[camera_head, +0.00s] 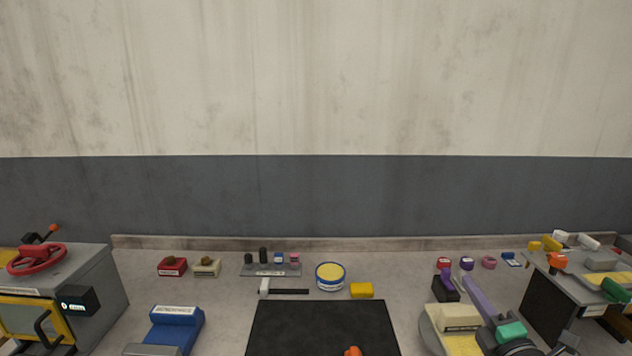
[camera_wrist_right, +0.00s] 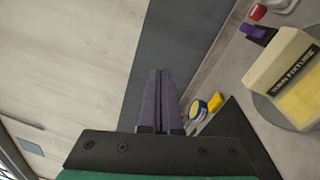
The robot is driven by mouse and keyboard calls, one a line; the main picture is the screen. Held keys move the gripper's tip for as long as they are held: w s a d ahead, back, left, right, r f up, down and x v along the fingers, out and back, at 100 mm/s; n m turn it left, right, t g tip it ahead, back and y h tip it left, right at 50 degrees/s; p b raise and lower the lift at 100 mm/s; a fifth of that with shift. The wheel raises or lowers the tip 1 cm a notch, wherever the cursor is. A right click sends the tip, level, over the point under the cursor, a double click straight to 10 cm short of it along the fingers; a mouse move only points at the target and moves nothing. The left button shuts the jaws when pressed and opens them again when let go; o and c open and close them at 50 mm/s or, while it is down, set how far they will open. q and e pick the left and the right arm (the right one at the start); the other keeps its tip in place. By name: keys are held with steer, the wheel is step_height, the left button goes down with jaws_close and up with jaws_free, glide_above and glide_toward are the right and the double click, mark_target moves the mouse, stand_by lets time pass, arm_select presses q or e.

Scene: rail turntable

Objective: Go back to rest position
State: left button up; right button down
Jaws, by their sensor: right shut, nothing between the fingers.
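My right gripper (camera_head: 470,283) shows at the lower right of the head view, its purple fingers pointing up and away over the right side of the bench. In the right wrist view its two purple fingers (camera_wrist_right: 158,75) lie together, shut with nothing between them. The gripper overlaps the view of a round grey turntable (camera_head: 428,335) that carries a cream and yellow fixture block (camera_head: 456,318). The fixture block also shows at the right of the wrist view (camera_wrist_right: 284,72). My left gripper is not in view.
A black mat (camera_head: 315,322) covers the bench middle. A hammer (camera_head: 286,291), a round yellow tin (camera_head: 330,276) and a yellow block (camera_head: 361,290) lie behind it. A grey machine with a red handwheel (camera_head: 37,259) stands left, near a blue fixture (camera_head: 177,325). A cluttered stand (camera_head: 550,305) is right.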

steer(key=s+d+f+m+g+h, duration=0.2)
steer(key=s+f+m+g+h, duration=0.15)
steer(key=f+m, duration=0.4)
steer(key=s+d+f+m+g+h, duration=0.25)
steer(key=s+f+m+g, duration=0.25)
steer(key=f+m, duration=0.3)
steer(key=s+a+f+m+g+y, duration=0.45)
steer(key=s+a+f+g, duration=0.25)
steer(key=s+a+f, duration=0.35)
steer(key=s+a+f+g+y+b, duration=0.1)
steer(key=s+f, duration=0.2)
steer(key=f, duration=0.9)
steer(key=s+f, duration=0.3)
steer(key=f, duration=1)
steer(key=s+d+f+n+g, duration=0.1)
steer(key=s+d+f, duration=0.1)
steer(key=s+f, duration=1)
steer(key=s, duration=0.3)
steer(key=shift+s+d+f+b, duration=0.15)
steer(key=shift+d+f+b, duration=0.1)
steer(key=shift+f+b, duration=0.05)
steer(key=shift+g, duration=0.25)
